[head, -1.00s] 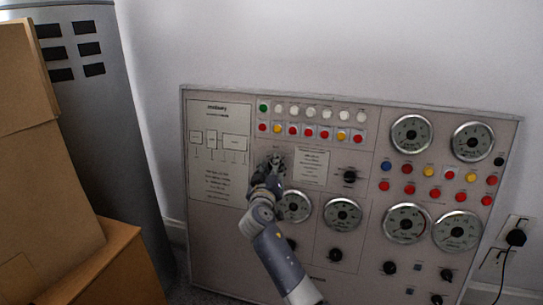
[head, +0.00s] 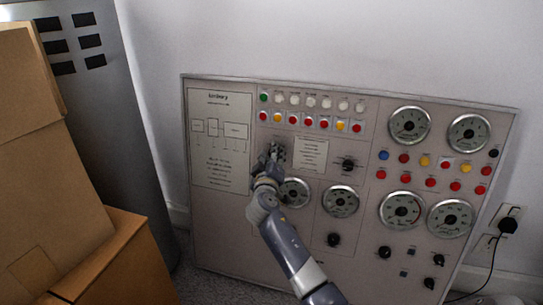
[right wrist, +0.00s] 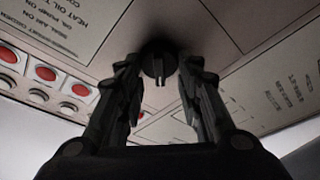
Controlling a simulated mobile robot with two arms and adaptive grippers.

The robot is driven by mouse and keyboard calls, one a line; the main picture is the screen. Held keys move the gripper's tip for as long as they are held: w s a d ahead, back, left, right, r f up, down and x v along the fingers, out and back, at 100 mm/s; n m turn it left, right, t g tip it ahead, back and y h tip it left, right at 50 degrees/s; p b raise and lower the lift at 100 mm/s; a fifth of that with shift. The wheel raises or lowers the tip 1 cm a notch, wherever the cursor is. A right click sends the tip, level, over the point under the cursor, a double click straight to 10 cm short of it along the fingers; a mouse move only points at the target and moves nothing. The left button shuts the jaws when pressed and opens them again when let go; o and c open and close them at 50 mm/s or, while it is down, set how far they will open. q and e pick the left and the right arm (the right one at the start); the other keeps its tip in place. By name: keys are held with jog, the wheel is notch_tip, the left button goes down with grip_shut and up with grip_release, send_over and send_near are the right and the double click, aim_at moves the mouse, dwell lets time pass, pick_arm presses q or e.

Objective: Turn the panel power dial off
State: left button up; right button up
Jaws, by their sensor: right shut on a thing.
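The grey control panel (head: 225,235) leans at the wall in the head view. My right gripper (head: 275,150) is at its upper middle-left, below the row of colored buttons, and covers the dial there. In the right wrist view the round black dial (right wrist: 158,64) with a raised ridge sits between the two fingers of my right gripper (right wrist: 158,78). The fingers are shut on the dial from both sides. The dial's markings are hidden or too dark to read. My left gripper is in neither view.
Round gauges (head: 408,125) and other black knobs (head: 348,164) are on the panel. A plug with a cable (head: 507,226) is in the wall socket at the right.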

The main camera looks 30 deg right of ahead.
jog(key=o, duration=1)
jog(key=shift+f, duration=0.1)
jog(key=shift+c, duration=0.2)
jog(key=v, duration=1.2)
